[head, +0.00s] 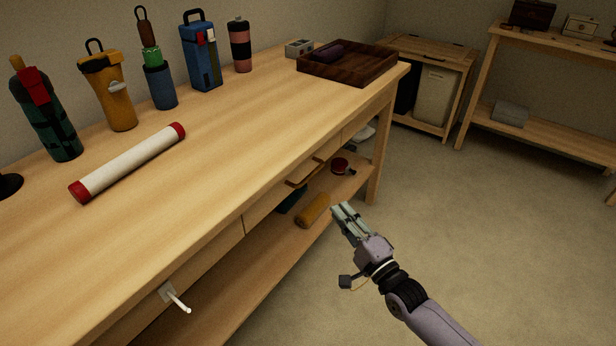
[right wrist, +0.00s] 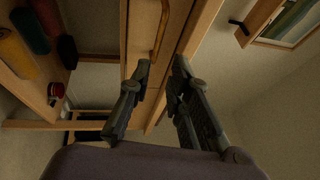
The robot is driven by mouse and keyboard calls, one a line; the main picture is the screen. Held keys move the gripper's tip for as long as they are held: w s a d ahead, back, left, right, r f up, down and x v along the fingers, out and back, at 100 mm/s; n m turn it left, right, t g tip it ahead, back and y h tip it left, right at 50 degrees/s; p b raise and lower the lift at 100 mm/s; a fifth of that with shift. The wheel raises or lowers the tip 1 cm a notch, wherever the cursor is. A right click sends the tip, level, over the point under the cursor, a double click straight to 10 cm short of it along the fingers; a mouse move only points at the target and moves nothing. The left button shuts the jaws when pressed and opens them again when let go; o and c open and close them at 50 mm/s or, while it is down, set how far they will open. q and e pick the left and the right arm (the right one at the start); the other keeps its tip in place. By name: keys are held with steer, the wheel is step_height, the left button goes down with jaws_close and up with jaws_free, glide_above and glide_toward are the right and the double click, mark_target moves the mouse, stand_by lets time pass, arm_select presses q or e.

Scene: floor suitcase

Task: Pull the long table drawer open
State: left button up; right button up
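The long wooden table (head: 200,140) runs diagonally through the head view, with drawer fronts under its top. One drawer front (head: 266,208) carries a wooden bar handle (head: 304,173); what looks like this handle shows in the right wrist view (right wrist: 161,30). Another front nearer to me has a white peg handle (head: 178,300). My right gripper (head: 342,209) is in front of the table, right of and below the bar handle, apart from it. In the right wrist view its two fingers (right wrist: 163,68) are spread and empty, with the handle beyond the tips. My left gripper is not seen.
On the tabletop are a white tube with red ends (head: 130,162), several bottles along the wall, and a dark tray (head: 345,62). The lower shelf holds a yellow roll (head: 313,210) and a red item (head: 341,166). The floor (head: 480,220) to the right is clear.

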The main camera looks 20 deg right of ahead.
mark_target(310, 174)
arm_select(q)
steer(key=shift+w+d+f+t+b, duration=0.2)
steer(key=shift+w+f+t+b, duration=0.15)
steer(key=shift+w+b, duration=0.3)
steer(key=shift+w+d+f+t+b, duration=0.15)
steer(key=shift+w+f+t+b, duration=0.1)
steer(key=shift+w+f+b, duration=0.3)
arm_select(e)
steer(key=shift+x, duration=7.2)
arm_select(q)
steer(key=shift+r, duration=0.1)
arm_select(e)
steer(key=shift+f, duration=0.15)
steer(key=shift+c, duration=0.5)
jaws_close()
